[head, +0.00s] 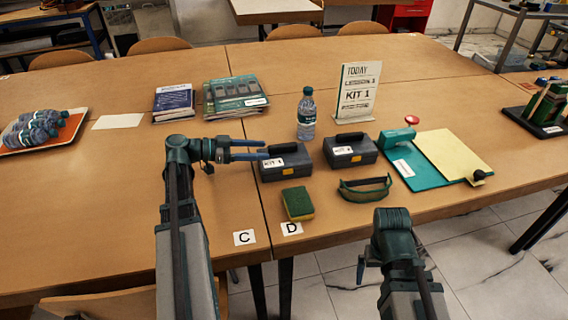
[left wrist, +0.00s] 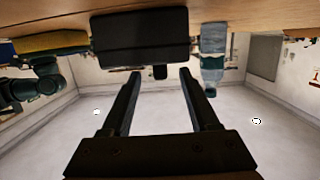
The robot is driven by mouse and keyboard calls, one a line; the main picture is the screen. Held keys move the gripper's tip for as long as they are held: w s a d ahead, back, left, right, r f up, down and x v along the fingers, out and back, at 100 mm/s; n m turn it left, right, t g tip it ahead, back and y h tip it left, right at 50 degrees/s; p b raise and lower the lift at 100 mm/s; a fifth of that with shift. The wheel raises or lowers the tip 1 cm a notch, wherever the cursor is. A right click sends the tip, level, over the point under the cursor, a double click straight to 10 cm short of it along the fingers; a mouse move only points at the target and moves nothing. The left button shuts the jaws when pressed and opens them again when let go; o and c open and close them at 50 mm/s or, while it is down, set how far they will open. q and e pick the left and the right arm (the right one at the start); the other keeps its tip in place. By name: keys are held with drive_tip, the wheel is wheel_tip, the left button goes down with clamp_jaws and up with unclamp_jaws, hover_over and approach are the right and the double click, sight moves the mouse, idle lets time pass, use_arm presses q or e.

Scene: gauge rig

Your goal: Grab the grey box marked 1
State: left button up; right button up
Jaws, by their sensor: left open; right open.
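Two dark grey boxes with black handles stand side by side on the table in the head view. The left box (head: 290,171) has a white label that seems to read KIT 1; the right box (head: 364,157) has a similar label too small to read surely. My left gripper (head: 262,150) is open and empty, its fingers pointing right at the left box's near-left side. In the left wrist view a dark box (left wrist: 140,38) lies just ahead of the open fingers (left wrist: 161,74). My right gripper (head: 365,266) is open and empty, low in front of the table edge.
A green-yellow sponge (head: 298,204) lies in front of the left box. A glasses-like strap (head: 364,188) and a green clipboard (head: 415,166) lie right.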

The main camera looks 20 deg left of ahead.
sight(282, 144)
use_arm(q)
drive_tip(key=shift+r+x, duration=0.2)
drive_tip(key=shift+x, duration=1.7)
drive_tip(key=shift+r+x, duration=0.2)
drive_tip(key=shift+x, duration=1.7)
clamp_jaws()
